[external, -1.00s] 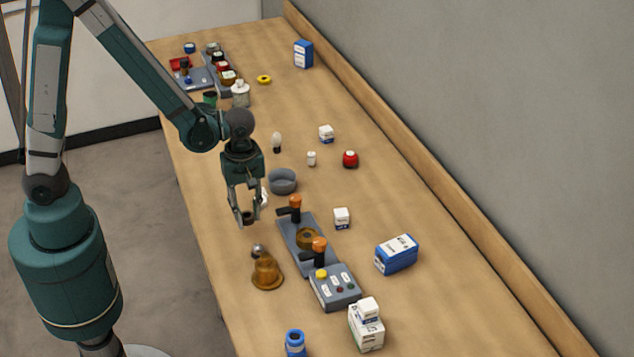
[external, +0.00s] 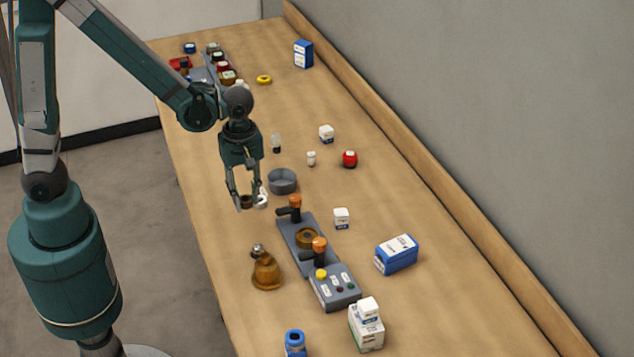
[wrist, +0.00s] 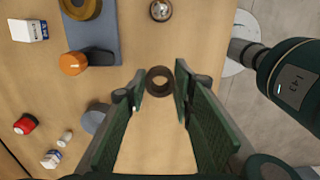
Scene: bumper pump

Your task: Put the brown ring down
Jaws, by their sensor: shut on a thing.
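The brown ring (external: 246,202) is between the fingertips of my gripper (external: 248,200) in the external view. In the wrist view the same brown ring (wrist: 160,80) sits between the tips of my gripper (wrist: 158,88), with its hole facing the camera. My gripper is shut on it. The fingers point down near the table's left edge, left of the grey bowl (external: 283,182). Whether the ring touches the table is hard to tell. Another, brass-coloured ring (external: 307,236) lies on the grey fixture (external: 290,231) between two orange-topped clamps.
A button box (external: 335,288), white-and-blue boxes (external: 397,254) and a red jar (external: 350,159) stand to the right.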

